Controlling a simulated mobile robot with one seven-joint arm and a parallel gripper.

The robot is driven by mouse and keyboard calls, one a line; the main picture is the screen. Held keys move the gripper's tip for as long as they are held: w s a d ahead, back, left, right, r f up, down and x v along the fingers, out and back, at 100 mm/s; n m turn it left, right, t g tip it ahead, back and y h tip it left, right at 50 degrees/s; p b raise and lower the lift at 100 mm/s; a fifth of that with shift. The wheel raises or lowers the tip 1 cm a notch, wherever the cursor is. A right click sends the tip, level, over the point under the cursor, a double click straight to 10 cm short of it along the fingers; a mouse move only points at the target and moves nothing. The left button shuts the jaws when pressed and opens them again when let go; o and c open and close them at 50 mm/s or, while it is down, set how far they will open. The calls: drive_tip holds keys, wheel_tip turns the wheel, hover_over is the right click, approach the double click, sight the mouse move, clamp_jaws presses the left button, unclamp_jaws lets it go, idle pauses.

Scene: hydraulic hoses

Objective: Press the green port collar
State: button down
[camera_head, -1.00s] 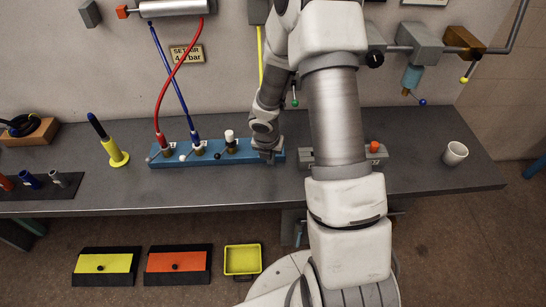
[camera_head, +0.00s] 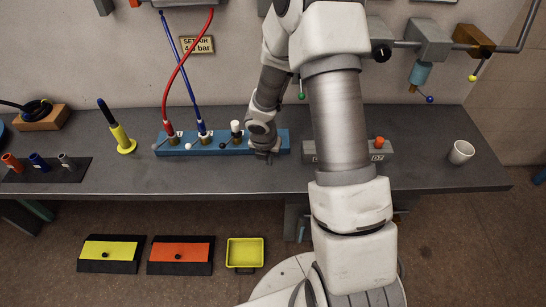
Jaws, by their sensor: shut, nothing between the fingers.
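A blue port block (camera_head: 210,149) lies on the grey workbench, with several ports in a row. A red hose (camera_head: 166,110) and a blue hose (camera_head: 183,90) run down into its two left ports. A white-capped port (camera_head: 236,128) stands to their right. My gripper (camera_head: 264,158) is shut and empty, pointing down at the block's right end, by its front edge. My wrist covers that end. No green collar shows there; I cannot tell whether the gripper touches anything. A small green ball (camera_head: 301,96) hangs to the right of my wrist.
A grey block with an orange cap (camera_head: 379,142) sits behind my arm on the right, and a white cup (camera_head: 461,152) near the bench's right end. At left are a yellow holder (camera_head: 123,140) and a dark mat (camera_head: 75,172). Bench front is clear.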

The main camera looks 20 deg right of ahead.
drive_tip(key=p+v, duration=0.3)
drive_tip(key=v, duration=0.7)
drive_tip(key=shift+a, duration=0.25)
